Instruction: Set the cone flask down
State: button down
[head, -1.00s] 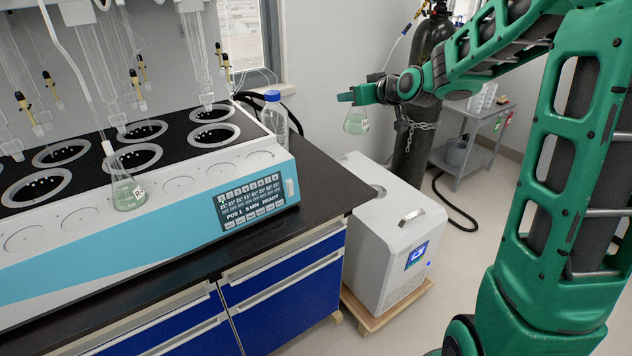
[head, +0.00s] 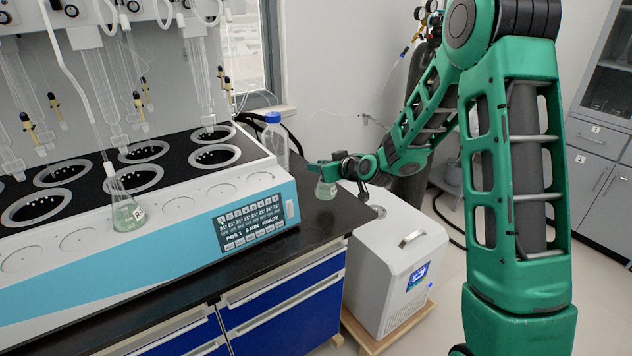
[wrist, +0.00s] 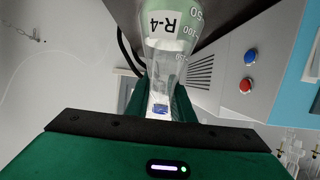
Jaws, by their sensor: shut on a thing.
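A cone flask (head: 326,190) with pale green liquid is in my gripper (head: 324,168). In the head view it appears over the right end of the black bench top (head: 300,232). It looks upright; I cannot tell whether its base touches the bench. In the wrist view the flask (wrist: 170,25) shows its label R-4 and volume marks, with its neck between the green fingers of my gripper (wrist: 165,106), which is shut on it. A second, similar flask (head: 128,216) stands at the front of the distiller, under a tube.
The white and blue distiller (head: 190,222) fills the bench to the left. A blue-capped bottle (head: 275,142) stands by its right end. A white floor unit (head: 385,265) stands right of the bench, with a gas cylinder (head: 408,190) behind. The bench's right front strip is bare.

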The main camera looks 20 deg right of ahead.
jog(key=shift+f, duration=2.05)
jog(key=shift+f, duration=0.1)
jog(key=c, duration=1.5)
grip_release()
jog(key=shift+c, duration=0.2)
